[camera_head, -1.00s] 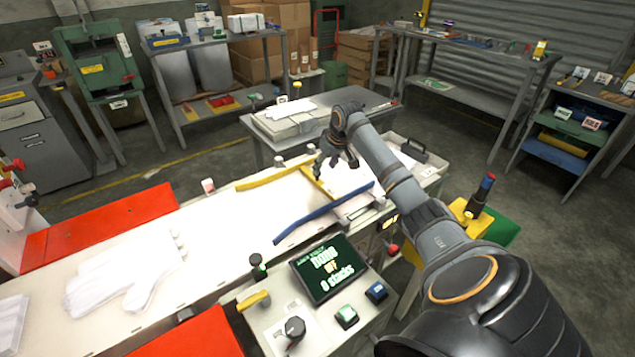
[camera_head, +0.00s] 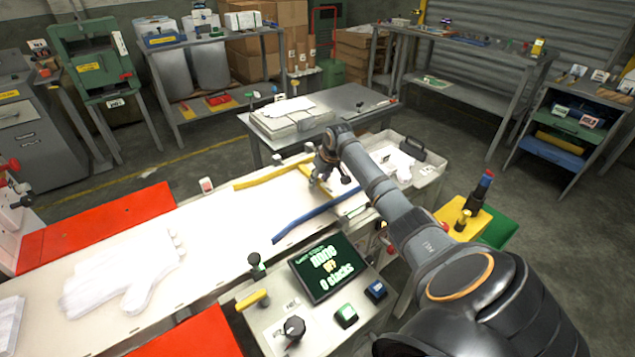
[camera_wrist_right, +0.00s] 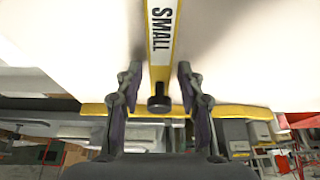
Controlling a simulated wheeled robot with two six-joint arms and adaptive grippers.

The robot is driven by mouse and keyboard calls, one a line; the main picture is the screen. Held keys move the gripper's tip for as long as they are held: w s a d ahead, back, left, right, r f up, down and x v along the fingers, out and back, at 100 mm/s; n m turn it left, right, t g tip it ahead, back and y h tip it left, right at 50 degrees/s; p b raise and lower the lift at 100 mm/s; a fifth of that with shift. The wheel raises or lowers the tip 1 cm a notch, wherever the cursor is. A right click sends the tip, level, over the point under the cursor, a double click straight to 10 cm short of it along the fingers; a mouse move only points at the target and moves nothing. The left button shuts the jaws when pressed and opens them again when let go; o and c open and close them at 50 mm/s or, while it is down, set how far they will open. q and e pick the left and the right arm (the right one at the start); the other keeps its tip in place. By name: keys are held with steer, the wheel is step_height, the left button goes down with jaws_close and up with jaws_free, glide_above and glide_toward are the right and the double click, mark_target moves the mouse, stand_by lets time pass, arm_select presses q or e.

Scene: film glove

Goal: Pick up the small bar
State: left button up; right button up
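The small bar (camera_wrist_right: 160,30) is yellow, with a white label reading "SMALL" and a black knob near its end in the right wrist view. In the head view the small bar (camera_head: 306,170) lies on the white table, partly hidden by my right gripper (camera_head: 321,181). In the wrist view the right gripper (camera_wrist_right: 158,78) is open, with one finger on each side of the bar and a visible gap to each. My left gripper is not in view.
A longer yellow bar (camera_head: 272,177) lies along the table's far edge, and a blue bar (camera_head: 318,211) lies along the near side. A control panel with a screen (camera_head: 328,268) stands in front. White glove shapes (camera_head: 125,275) lie at left.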

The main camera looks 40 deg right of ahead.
jaws_close()
steer(key=shift+r, duration=0.25)
step_height(320, 180, up, 2)
steer(key=shift+w+r, duration=0.1)
steer(key=s+a+r+p, duration=0.5)
steer(key=s+r+p, duration=0.5)
steer(key=s+p, duration=0.3)
steer(key=shift+r+p, duration=0.15)
steer(key=shift+p, duration=0.25)
